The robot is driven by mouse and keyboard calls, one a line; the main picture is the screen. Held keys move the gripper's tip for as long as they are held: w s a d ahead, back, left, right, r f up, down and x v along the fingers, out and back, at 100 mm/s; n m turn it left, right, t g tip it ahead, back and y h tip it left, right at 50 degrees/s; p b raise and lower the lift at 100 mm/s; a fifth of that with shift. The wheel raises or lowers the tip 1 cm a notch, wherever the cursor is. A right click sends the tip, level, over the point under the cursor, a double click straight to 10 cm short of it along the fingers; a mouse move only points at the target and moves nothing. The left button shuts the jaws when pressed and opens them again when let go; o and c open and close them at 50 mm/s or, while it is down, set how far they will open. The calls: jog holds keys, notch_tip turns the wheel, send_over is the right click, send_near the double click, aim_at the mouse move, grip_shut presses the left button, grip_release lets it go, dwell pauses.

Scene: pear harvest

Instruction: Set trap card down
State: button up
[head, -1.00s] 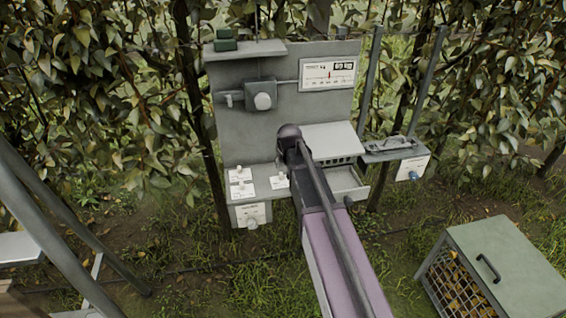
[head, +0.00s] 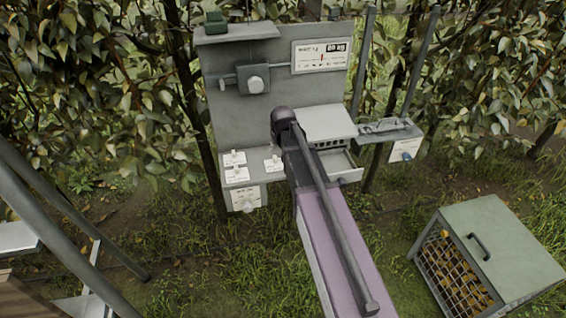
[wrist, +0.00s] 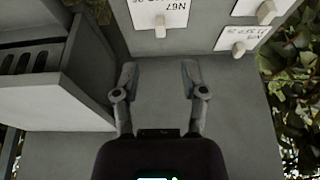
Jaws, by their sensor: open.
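Three white cards with pale knobs lie on the grey shelf at the station's lower left in the head view: one at the back (head: 234,158), one in front of it (head: 236,175) and one to the right (head: 273,164). Which is the trap card I cannot tell.
A drawer or tray with slots (wrist: 40,70) stands close on the left in the wrist view. The grey back panel (head: 235,115) carries a gauge card (head: 321,58). A side shelf (head: 372,137) is at right. A mesh-sided crate (head: 510,240) stands on the grass.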

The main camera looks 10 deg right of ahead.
jog(key=s+f+g, duration=0.1)
jog(key=s+g, duration=0.3)
jog(key=s, duration=1.9)
jog(key=shift+s+a+f, duration=0.2)
jog(key=shift+s+a, duration=0.1)
jog(key=shift+a, duration=0.15)
